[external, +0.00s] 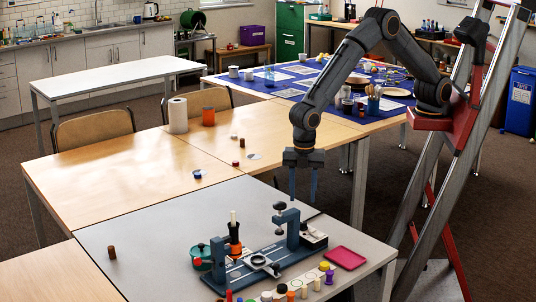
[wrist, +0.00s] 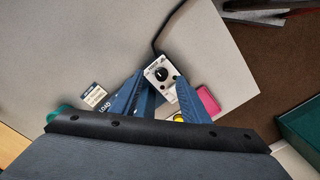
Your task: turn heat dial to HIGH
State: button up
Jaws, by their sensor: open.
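The heat dial (wrist: 161,74) is a round black knob with a pale mark, on a small pale control box (wrist: 184,96) with a black cord. Its lettering is too small to read, so I cannot tell its setting. In the external view the box (external: 315,241) stands at the right end of a dark blue bench fixture, and the knob is not clear there. My gripper (external: 303,198) is open and empty, pointing down above the box with a gap under its tips. In the wrist view its two blue fingers (wrist: 162,80) lie either side of the dial.
The blue fixture (external: 245,278) with its upright post (external: 292,228) stands left of the box. A pink tray (external: 345,258) lies to the right. Several small coloured pegs (external: 292,296) stand in front. The grey table (external: 170,240) is mostly clear at left.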

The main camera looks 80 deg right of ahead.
aim_at(303, 222)
jog(key=shift+s+a+f+n, duration=0.15)
jog(key=shift+a+f+n, duration=0.05)
jog(key=shift+a, duration=0.4)
jog(key=shift+s+a+f+n, duration=0.15)
jog(key=shift+a+n, duration=0.05)
jog(key=shift+a, duration=0.4)
jog(key=shift+f+p, duration=1.3)
jog(key=shift+f, duration=2.5)
jog(key=c, duration=1.1)
jog(key=shift+o, duration=0.2)
